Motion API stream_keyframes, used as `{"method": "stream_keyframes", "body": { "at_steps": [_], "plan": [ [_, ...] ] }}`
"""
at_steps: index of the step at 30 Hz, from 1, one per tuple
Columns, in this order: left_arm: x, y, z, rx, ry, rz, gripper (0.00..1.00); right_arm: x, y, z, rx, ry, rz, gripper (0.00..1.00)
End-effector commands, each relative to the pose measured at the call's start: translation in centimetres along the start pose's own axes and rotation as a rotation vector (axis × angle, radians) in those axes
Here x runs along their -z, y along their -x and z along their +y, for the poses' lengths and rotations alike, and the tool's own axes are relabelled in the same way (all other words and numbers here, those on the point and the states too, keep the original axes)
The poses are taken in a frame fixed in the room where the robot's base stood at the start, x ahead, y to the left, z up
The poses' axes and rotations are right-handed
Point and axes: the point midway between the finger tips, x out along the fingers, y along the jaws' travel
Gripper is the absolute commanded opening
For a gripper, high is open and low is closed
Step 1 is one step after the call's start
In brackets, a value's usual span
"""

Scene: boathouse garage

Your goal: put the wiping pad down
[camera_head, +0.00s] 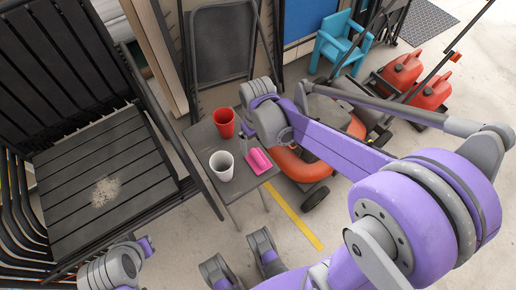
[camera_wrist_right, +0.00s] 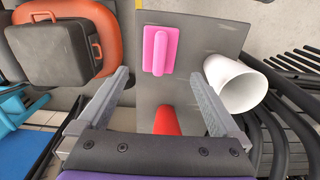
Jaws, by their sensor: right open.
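The wiping pad is pink with a raised bar handle and lies flat on a small grey side table (camera_head: 203,139). It shows in the head view (camera_head: 260,160) near the table's right edge and in the right wrist view (camera_wrist_right: 161,50) at the top middle. My right gripper (camera_wrist_right: 160,75) is open and empty. Its two fingers are spread to either side below the pad in the wrist view, apart from it. In the head view my right arm reaches in from the right, above the table.
A red cup (camera_head: 224,122) and a white cup (camera_head: 221,164) stand on the table close to the pad. A black slatted seat (camera_head: 105,150) with a pale dusty patch is at the left. An orange machine (camera_head: 302,165) and red cans (camera_head: 402,72) are at the right.

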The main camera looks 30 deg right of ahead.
Motion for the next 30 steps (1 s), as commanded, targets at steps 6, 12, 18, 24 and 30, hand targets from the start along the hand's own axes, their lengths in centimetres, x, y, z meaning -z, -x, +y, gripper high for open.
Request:
{"method": "stream_keyframes", "body": {
  "at_steps": [6,12,18,24,30],
  "plan": [
    [0.2,0.4,0.0,0.000,0.000,0.002,0.00,-0.4,1.9,-0.1,-0.002,-0.002,0.010,1.00],
    [0.2,0.4,0.0,0.000,0.000,0.002,0.00,-3.7,3.5,-1.5,-0.015,-0.021,0.116,1.00],
    [0.2,0.4,0.0,0.000,0.000,0.002,0.00,-8.3,4.1,-3.1,-0.023,-0.050,0.277,1.00],
    [0.2,0.4,0.0,0.000,0.000,0.002,0.00,-11.0,3.6,-3.9,-0.019,-0.071,0.387,1.00],
    [0.2,0.4,0.0,0.000,0.000,0.002,0.00,-11.7,3.4,-4.2,-0.017,-0.078,0.420,1.00]
  ]
}}
